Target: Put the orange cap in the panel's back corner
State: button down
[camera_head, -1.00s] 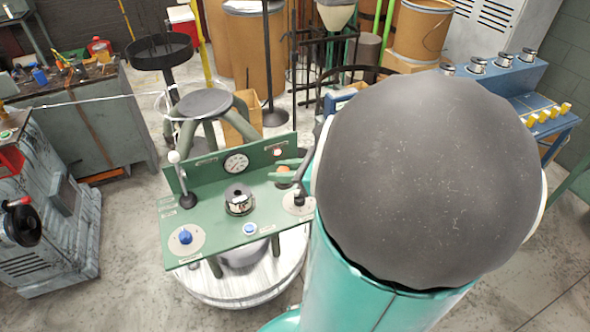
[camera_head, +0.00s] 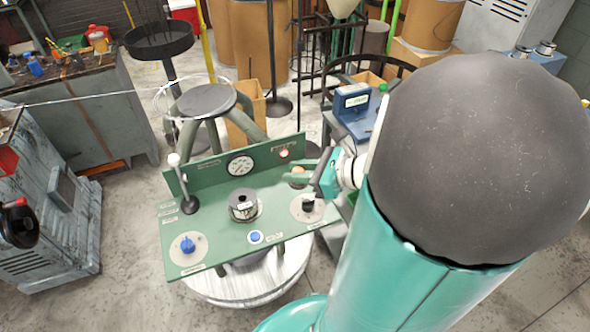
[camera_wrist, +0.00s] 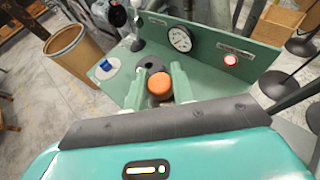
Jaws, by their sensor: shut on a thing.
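The orange cap (camera_wrist: 160,83) is held between the two green fingers of my gripper (camera_wrist: 168,86) in the wrist view. In the head view my gripper (camera_head: 299,173) is at the right end of the green panel (camera_head: 215,213), and the cap (camera_head: 297,180) shows small between its fingers. It appears to be above the panel, near the upright back plate (camera_head: 215,172). My arm hides what lies right of the panel.
The panel carries a lever (camera_head: 188,203), a gauge (camera_head: 240,164), a black-and-silver spool (camera_head: 243,205), a blue knob (camera_head: 188,245), a blue button (camera_head: 255,237) and a black knob (camera_head: 308,204). A stool (camera_head: 207,100) stands behind.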

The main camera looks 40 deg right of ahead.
jog(key=w+d+f, duration=0.1)
jog(key=w+f, duration=0.1)
jog(key=w, duration=0.1)
jog(key=w+d+f, duration=0.2)
jog(key=w+f, duration=0.1)
jog(key=w+d+f, duration=0.2)
jog(key=w+f, duration=0.1)
jog(key=w, duration=0.1)
jog(key=shift+w+d+f, duration=0.1)
jog(key=shift+d+f, duration=0.1)
jog(key=shift+d, duration=0.05)
jog(key=shift+w+d+f, duration=0.15)
jog(key=shift+w+f, duration=0.15)
jog(key=shift+f, duration=0.15)
jog(key=shift+w+f, duration=0.1)
jog(key=shift+f, duration=1.45)
jog(key=shift+f, duration=0.1)
jog(key=c, duration=1.2)
grip_release()
jog(key=shift+o, duration=0.2)
